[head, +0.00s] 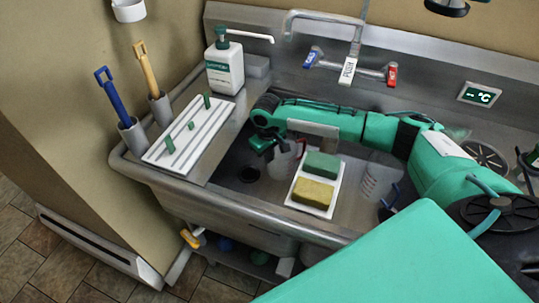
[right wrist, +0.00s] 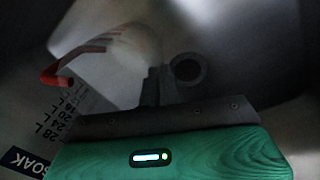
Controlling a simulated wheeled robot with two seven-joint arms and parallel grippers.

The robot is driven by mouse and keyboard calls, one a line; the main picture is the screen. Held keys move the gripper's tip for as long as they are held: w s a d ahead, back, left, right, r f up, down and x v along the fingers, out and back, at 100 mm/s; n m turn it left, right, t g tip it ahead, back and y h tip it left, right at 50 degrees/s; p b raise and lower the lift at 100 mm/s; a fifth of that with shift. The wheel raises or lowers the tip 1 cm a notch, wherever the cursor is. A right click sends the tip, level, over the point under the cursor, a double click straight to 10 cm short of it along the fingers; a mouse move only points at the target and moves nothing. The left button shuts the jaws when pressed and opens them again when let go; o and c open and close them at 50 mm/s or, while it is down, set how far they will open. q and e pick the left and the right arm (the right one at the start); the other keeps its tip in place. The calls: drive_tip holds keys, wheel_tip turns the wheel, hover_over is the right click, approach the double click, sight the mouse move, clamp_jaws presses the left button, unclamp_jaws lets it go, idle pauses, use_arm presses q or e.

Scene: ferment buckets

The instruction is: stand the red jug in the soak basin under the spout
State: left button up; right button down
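A pale jug (head: 283,162) with a bit of red at its right stands or hangs in the steel sink basin (head: 232,196), close below my right gripper (head: 264,141). In the right wrist view a red handle (right wrist: 62,75) shows at the left, beside a pale see-through body. My right gripper's dark fingers (right wrist: 166,88) are dim there, so whether they hold the jug is unclear. A SOAK label (right wrist: 25,162) with litre marks shows at the lower left. The tap's spout (head: 289,33) is above the basin's back edge. My left gripper is out of view.
A white tray with a green sponge (head: 322,165) and a yellow sponge (head: 313,192) is right of the jug. A clear marked container (head: 377,181) stands further right. A drainboard (head: 190,132), soap bottle (head: 224,70) and two upright brushes are at the left.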

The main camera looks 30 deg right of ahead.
drive_tip(key=shift+f, duration=0.2)
drive_tip(key=c, duration=1.7)
unclamp_jaws()
drive_tip(key=shift+r, duration=0.1)
drive_tip(key=r, duration=1.2)
drive_tip(key=shift+a, duration=0.3)
